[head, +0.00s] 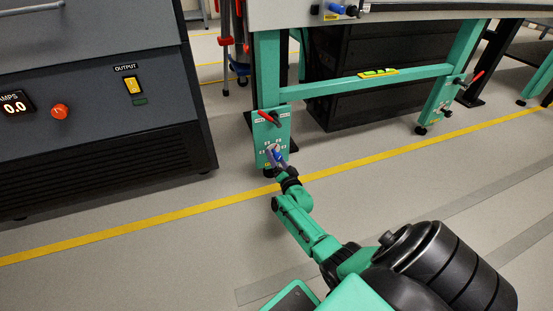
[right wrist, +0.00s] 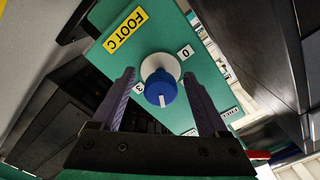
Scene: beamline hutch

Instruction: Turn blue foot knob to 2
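The blue foot knob (right wrist: 160,88) sits on a round white base on a green plate (right wrist: 165,40) in the right wrist view. A yellow label there reads "FOOT C". The marks "0" and "3" show beside the knob; a 2 mark is not visible. The knob's white pointer line faces the bottom of that view. My right gripper (right wrist: 158,76) is open, with one finger on each side of the knob and gaps between. In the head view, my right gripper (head: 275,154) is at the plate on the table's near leg. My left gripper is not in view.
A red-handled lever (head: 268,116) is above the knob on the same leg. A green crossbar (head: 365,79) carries a yellow-green level. A dark cabinet (head: 90,90) with an orange knob stands at the left. The floor beside the yellow line (head: 130,230) is clear.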

